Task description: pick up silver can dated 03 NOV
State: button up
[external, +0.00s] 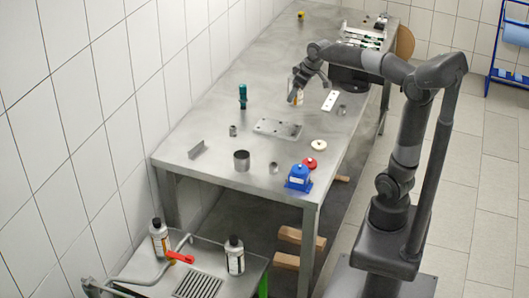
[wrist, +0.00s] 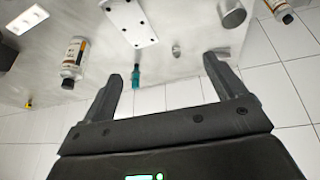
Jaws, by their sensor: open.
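My gripper (external: 311,90) is open and empty above the far half of the steel table. In the wrist view its two fingers (wrist: 166,75) are spread wide with nothing between them. The dates are too small to read.
A white strip (external: 330,100) lies right of my gripper. A tiled wall (external: 85,120) runs along the left.

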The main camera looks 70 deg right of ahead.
jog(key=w+d+f, duration=0.1)
jog(key=w+d, duration=0.3)
jog(key=d, duration=0.4)
jog(key=w+d, duration=0.3)
jog(key=d, duration=0.4)
jog(key=shift+m, duration=0.8)
jog(key=w+d+f, duration=0.1)
jog(key=d+f, duration=0.2)
jog(key=d, duration=0.3)
jog(key=w+d+f, duration=0.1)
jog(key=d+f, duration=0.2)
jog(key=d, duration=0.3)
jog(key=w+d+f, duration=0.1)
jog(key=d+f, duration=0.2)
jog(key=d, duration=0.3)
jog(key=shift+d+f, duration=0.1)
jog(key=shift+d, duration=0.2)
jog(key=x, duration=0.6)
jog(key=shift+w, duration=0.2)
jog(key=c, duration=1.6)
jog(key=shift+o, duration=0.2)
